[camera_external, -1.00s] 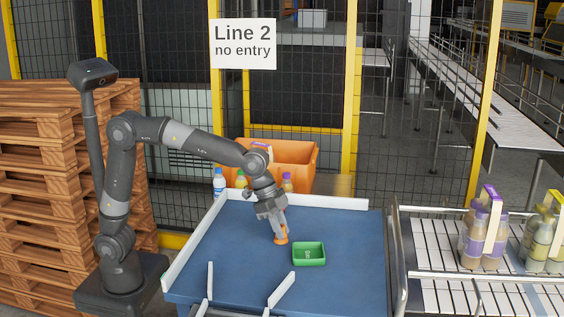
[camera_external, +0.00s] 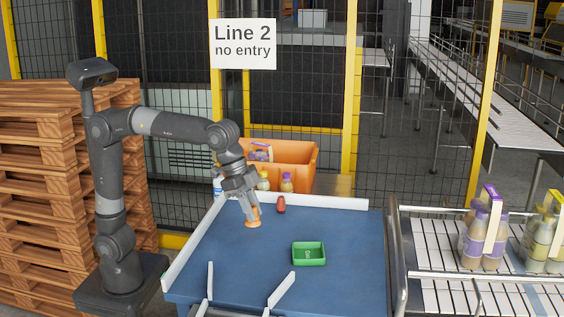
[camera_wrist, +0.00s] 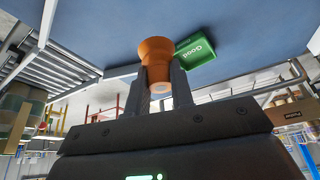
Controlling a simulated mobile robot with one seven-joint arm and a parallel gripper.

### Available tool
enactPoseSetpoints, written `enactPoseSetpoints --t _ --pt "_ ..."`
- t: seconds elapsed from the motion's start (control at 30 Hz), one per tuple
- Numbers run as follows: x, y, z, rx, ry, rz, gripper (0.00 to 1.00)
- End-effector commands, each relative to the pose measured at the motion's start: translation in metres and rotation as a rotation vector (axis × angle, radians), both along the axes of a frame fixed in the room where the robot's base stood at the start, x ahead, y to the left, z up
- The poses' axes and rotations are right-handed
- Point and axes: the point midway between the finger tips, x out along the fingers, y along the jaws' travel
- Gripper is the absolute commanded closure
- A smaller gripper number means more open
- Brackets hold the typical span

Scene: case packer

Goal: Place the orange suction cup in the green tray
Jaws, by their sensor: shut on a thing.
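The orange suction cup (camera_external: 253,218) is held between the fingers of my gripper (camera_external: 249,208). In the wrist view the cup (camera_wrist: 156,52) sits between the two grey fingers (camera_wrist: 160,85), its wide end pointing away from the palm. The green tray (camera_external: 309,254) lies on the blue table, to the right of the held cup and nearer the camera. It also shows in the wrist view (camera_wrist: 195,47), behind and to the right of the cup, with white lettering on it. The gripper and cup are apart from the tray. Whether the cup touches the table is hard to tell.
A red-brown object (camera_external: 281,205) lies on the blue table (camera_external: 345,230) near its back edge. White rails (camera_external: 340,202) border the table. Bottles (camera_external: 287,184) and an orange crate (camera_external: 300,152) stand behind it. The table around the tray is clear.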

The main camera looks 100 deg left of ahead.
Motion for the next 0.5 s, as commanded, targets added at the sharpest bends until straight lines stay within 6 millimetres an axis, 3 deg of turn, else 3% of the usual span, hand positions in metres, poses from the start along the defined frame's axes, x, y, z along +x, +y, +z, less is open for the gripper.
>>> enactPoseSetpoints --t 0.5 --pt "0.070 -0.062 0.009 0.001 0.002 -0.005 1.00"
